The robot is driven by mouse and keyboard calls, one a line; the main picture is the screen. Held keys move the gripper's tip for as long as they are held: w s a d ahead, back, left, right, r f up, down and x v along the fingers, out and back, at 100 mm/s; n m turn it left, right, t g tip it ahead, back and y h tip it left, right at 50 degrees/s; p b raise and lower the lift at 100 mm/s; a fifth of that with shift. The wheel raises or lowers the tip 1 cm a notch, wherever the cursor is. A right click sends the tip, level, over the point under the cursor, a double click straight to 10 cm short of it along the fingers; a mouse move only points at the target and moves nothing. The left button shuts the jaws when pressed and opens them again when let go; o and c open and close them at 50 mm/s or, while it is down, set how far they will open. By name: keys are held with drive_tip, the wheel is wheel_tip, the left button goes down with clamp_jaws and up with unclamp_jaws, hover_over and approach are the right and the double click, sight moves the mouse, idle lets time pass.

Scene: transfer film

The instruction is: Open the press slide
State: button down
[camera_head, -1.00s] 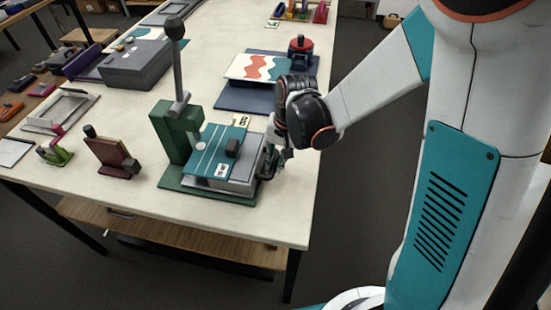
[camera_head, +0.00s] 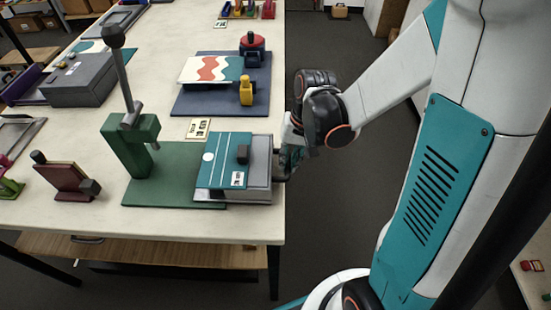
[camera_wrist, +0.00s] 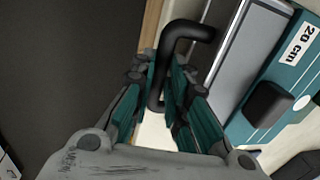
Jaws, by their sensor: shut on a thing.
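The press has a green base plate (camera_head: 165,183), a green upright (camera_head: 130,145) and a tilted grey lever (camera_head: 124,82) with a dark ball on top. Its slide (camera_head: 258,178) is a grey box with a teal board (camera_head: 222,150) on top, and it lies on the right part of the base, clear of the upright. Bare base shows between them. A black bent handle (camera_wrist: 186,30) sticks out from the slide's side. My gripper (camera_head: 290,160) is at the slide's right side, its teal-lined fingers (camera_wrist: 165,82) shut on the handle. The fingertips are partly hidden in the head view.
A blue board (camera_head: 210,102) with a wavy-patterned sheet (camera_head: 208,70) lies behind the press. A grey box (camera_head: 85,82) stands at the back left, a dark red block (camera_head: 65,178) left of the press. The floor right of the table is clear.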

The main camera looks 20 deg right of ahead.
drive_tip(key=c, duration=1.6)
unclamp_jaws()
drive_tip(key=shift+o, duration=0.2)
drive_tip(key=shift+r, duration=0.1)
wheel_tip(320, 180, up, 12)
drive_tip(key=d, duration=0.2)
drive_tip(key=shift+s+f, duration=0.2)
drive_tip(key=shift+s, duration=0.25)
